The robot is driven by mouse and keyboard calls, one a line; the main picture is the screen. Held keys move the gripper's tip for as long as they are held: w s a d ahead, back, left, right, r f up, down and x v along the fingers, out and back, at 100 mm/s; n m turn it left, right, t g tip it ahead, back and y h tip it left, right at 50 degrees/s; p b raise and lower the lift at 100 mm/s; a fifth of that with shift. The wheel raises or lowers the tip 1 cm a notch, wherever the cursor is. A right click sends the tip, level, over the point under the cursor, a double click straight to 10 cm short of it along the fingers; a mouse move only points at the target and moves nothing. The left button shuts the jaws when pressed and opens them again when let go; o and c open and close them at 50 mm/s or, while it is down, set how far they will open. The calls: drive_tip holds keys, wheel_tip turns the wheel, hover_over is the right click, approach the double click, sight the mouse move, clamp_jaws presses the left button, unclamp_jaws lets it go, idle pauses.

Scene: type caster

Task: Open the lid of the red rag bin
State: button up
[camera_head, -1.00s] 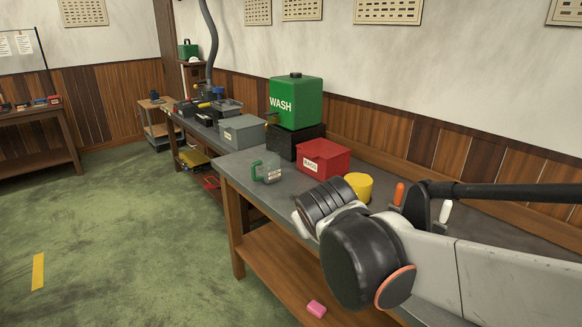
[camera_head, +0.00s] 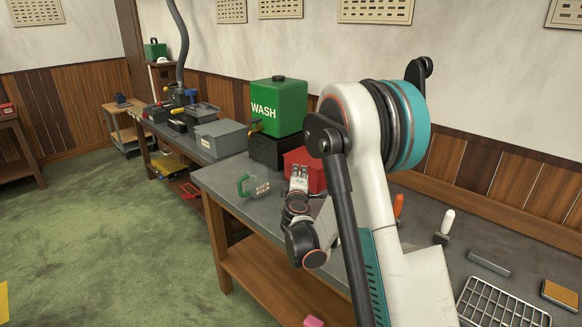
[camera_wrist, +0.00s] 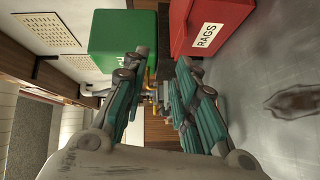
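The red rag bin (camera_head: 315,180) stands on the near workbench, partly hidden behind my arm and gripper in the head view. In the wrist view the bin (camera_wrist: 200,45), with its white RAGS label, is at the top, right of my fingers; its top is cut off by the frame, so I cannot tell the lid's state there. My gripper (camera_head: 299,170) is in front of the bin in the head view. In the wrist view my gripper (camera_wrist: 164,62) has its teal fingers apart, with nothing held between them.
The green WASH container (camera_head: 278,107) sits on a black box (camera_head: 268,152) beside the bin. A wire rack (camera_head: 503,302) and white-handled tool (camera_head: 446,225) lie right.

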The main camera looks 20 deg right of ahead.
wheel_tip(320, 180, down, 6)
drive_tip(key=w+r+n+t, duration=0.1)
drive_tip(key=w+n, duration=0.1)
drive_tip(key=n, duration=0.1)
drive_tip(key=b+x, duration=0.3)
drive_tip(key=x, duration=1.1)
drive_tip(key=shift+f, duration=0.3)
drive_tip(key=shift+c, duration=0.2)
clamp_jaws()
